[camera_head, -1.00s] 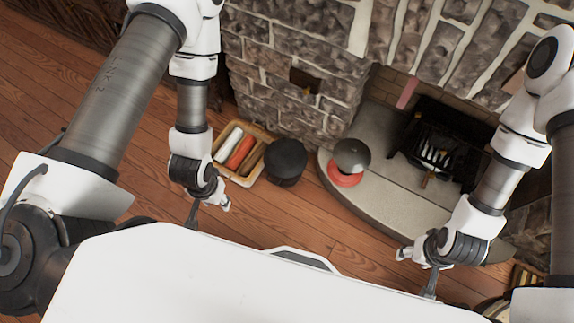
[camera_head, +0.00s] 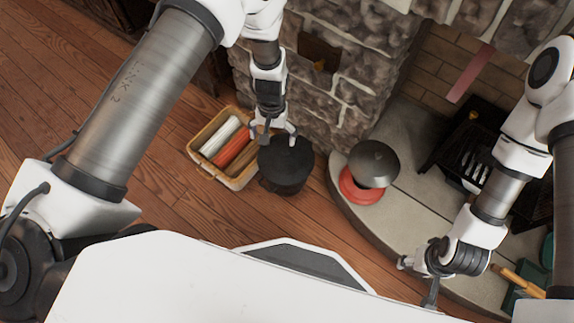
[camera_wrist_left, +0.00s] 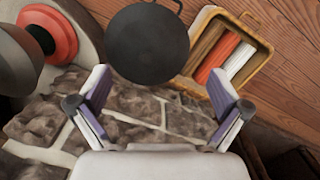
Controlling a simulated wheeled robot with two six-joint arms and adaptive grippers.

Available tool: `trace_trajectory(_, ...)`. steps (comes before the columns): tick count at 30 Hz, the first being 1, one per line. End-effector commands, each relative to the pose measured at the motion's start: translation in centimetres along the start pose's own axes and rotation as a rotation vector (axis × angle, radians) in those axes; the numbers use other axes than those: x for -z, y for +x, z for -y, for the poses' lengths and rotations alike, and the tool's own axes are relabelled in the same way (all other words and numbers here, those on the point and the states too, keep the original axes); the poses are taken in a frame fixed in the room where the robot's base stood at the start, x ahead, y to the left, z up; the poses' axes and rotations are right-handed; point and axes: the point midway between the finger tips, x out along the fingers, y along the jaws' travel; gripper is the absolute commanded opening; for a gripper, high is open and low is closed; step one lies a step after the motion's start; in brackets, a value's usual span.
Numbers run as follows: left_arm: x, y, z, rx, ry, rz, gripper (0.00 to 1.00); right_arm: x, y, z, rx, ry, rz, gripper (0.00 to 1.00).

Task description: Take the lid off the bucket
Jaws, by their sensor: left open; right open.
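The black bucket (camera_head: 285,178) stands on the wooden floor in front of the stone pillar. Its round dark lid (camera_head: 286,155) covers its top. My left gripper (camera_head: 273,137) is open above the back side of the lid. In the left wrist view the open fingers (camera_wrist_left: 160,92) are apart with nothing between them, and the lid is beyond them. I cannot tell if they touch it. My right gripper (camera_head: 418,285) is open and empty near the hearth, away from the bucket.
A tan basket (camera_head: 238,180) with white and red rolls stands left of the bucket. A grey rounded object (camera_head: 373,163) and a red one (camera_head: 358,190) sit on the curved stone hearth (camera_head: 400,215) at right. The stone pillar (camera_head: 350,85) rises behind the bucket.

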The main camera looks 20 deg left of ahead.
Motion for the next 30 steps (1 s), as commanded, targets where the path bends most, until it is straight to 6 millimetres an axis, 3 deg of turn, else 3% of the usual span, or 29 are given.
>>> trace_trajectory(1, 2.1, 4.4, -0.9, -0.003, 0.013, -0.039, 1.00, 0.0, 5.4, 0.0, 0.000, 0.000, 0.000, 0.55)
trace_trajectory(3, 3.9, 6.1, -1.8, -0.003, 0.030, -0.079, 1.00, 0.0, 8.2, -0.1, 0.000, 0.000, 0.000, 0.55)
trace_trajectory(6, 4.7, 7.7, -2.4, 0.003, 0.046, -0.100, 1.00, 0.0, 10.8, -0.1, 0.000, 0.000, 0.001, 0.55)
trace_trajectory(13, 5.2, 9.1, -2.5, 0.004, 0.050, -0.111, 1.00, 0.0, 12.1, -0.1, 0.000, 0.000, 0.000, 0.55)
trace_trajectory(25, 5.4, 15.3, -2.8, 0.004, 0.049, -0.108, 1.00, 0.0, 16.5, -0.1, 0.000, 0.002, -0.001, 0.55)
trace_trajectory(30, 5.5, 15.4, -2.8, 0.004, 0.050, -0.110, 1.00, 0.1, 16.3, -0.1, 0.000, 0.003, -0.002, 0.55)
